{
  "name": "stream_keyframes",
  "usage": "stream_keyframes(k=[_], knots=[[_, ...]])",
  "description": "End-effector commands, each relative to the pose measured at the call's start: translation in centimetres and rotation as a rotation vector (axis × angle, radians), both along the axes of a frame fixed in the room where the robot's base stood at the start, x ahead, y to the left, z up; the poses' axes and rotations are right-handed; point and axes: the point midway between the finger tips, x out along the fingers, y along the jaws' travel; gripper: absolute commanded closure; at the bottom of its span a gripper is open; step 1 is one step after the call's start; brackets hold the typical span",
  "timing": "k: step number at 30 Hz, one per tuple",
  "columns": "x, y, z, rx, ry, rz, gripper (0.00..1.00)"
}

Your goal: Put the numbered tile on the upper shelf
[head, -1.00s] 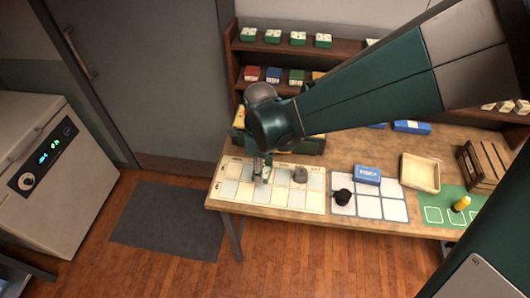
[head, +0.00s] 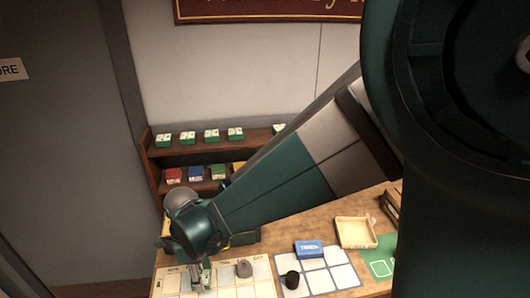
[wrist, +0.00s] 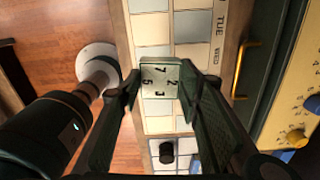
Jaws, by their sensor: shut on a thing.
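In the head view my gripper (head: 201,277) is low over the left part of the calendar mat (head: 228,292), and the tile there is too small to make out clearly. The upper shelf (head: 175,155) is on the wall rack behind, with several green-and-white tiles (head: 211,136) in a row. My arm hides the shelf's right part.
To the right are a black piece (head: 292,280), a blue box (head: 308,249) and a wooden tray (head: 355,232). Coloured boxes (head: 195,173) fill the lower shelf. My arm crosses in front of the rack.

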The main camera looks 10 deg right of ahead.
Motion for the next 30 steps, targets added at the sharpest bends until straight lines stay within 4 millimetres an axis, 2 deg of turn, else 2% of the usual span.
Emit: stream_keyframes(k=[5,11,30], knots=[[-0.1,0.0,1.2,0.000,0.000,0.000,0.80],[-0.1,0.0,4.1,0.000,0.000,0.000,0.80],[0.0,0.0,18.9,0.000,0.000,0.000,0.80]])
